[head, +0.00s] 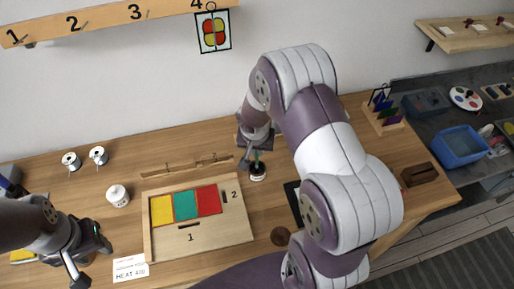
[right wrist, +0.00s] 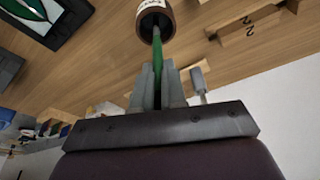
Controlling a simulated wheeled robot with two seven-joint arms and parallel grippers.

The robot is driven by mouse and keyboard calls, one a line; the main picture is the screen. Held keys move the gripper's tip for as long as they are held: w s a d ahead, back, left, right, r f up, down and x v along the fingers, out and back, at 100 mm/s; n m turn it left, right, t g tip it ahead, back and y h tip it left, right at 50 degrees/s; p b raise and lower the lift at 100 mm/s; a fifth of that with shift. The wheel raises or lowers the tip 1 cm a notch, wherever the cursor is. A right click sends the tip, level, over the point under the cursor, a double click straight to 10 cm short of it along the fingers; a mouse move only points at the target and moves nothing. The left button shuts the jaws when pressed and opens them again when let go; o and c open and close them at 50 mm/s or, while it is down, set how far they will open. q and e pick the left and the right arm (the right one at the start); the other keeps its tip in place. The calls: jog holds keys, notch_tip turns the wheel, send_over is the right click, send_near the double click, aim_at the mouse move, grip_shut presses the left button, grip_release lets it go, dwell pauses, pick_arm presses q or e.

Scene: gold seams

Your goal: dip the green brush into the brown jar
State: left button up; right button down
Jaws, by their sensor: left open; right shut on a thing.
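The green brush (right wrist: 157,62) is held between the fingers of my right gripper (right wrist: 158,88), seen in the right wrist view. Its far end is at the mouth of the brown jar (right wrist: 154,22), which has a pale label. How deep the tip is inside is hard to tell. In the head view the jar (head: 257,172) stands on the table right of the wooden tray, and my right gripper (head: 256,147) is above it with the brush upright. My left gripper (head: 83,262) is open and empty over the table's left front part, apart from the jar.
A wooden tray (head: 246,241) holds yellow, teal and red panels. A white jar (head: 118,195), two wire spools (head: 98,155) and a paper card (head: 131,267) lie to the left. A wooden rack (head: 382,119) and a brown block (head: 420,174) are at right.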

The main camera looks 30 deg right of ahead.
jog(key=shift+r, duration=0.1)
notch_tip(320, 180, up, 6)
jog(key=p, duration=0.4)
dwell(0.5)
